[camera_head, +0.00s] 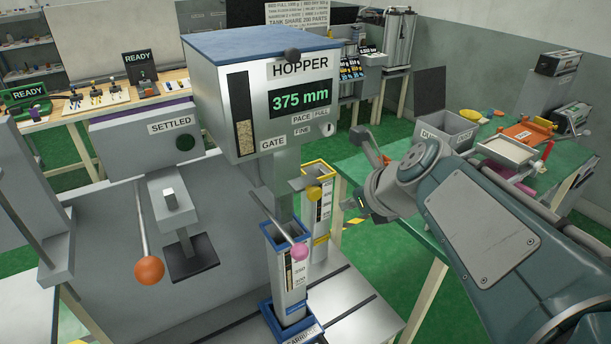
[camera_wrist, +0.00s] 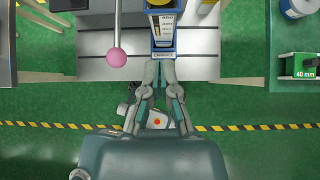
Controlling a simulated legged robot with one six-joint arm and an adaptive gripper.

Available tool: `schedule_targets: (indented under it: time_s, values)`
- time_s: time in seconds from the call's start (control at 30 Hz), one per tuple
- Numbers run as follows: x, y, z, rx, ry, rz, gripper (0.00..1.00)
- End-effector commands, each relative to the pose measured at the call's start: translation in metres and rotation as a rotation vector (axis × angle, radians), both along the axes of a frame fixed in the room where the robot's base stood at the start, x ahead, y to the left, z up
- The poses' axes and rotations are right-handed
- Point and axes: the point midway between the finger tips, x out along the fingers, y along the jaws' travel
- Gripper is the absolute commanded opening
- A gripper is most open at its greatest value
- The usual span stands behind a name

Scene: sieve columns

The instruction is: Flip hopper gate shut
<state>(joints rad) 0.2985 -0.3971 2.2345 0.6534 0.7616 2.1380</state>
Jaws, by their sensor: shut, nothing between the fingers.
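The grey hopper (camera_head: 262,90) has a blue lid and a display reading 375 mm. Its GATE label (camera_head: 273,142) is low on the front. A gate lever with a pink knob (camera_head: 299,252) slants down below the hopper, in front of a blue-rimmed column (camera_head: 290,285). In the wrist view the pink knob (camera_wrist: 116,57) hangs left of my gripper (camera_wrist: 160,66), apart from it. My gripper's fingers are together and empty, close to the front of the blue-rimmed column (camera_wrist: 163,40).
A yellow-rimmed column (camera_head: 319,200) stands behind the blue one. A lever with an orange knob (camera_head: 149,270) hangs at left below the SETTLED box (camera_head: 150,140). A green table (camera_head: 400,165) with bins and tools is at right. Green floor (camera_wrist: 60,150) lies open in front.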

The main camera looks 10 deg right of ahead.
Motion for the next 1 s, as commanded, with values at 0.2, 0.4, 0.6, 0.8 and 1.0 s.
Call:
schedule_targets:
  time_s: [0.2, 0.4, 0.6, 0.8, 1.0]
  values:
    - [0.027, 0.011, -0.032, 0.001, 0.006, 0.003, 0.0]
    - [0.055, 0.021, -0.041, -0.001, 0.002, 0.004, 0.0]
    - [0.071, 0.026, -0.041, -0.002, 0.0, 0.001, 0.0]
    - [0.073, 0.027, -0.04, -0.001, 0.0, 0.0, 0.0]
    - [0.074, 0.027, -0.04, -0.001, 0.0, 0.001, 0.0]
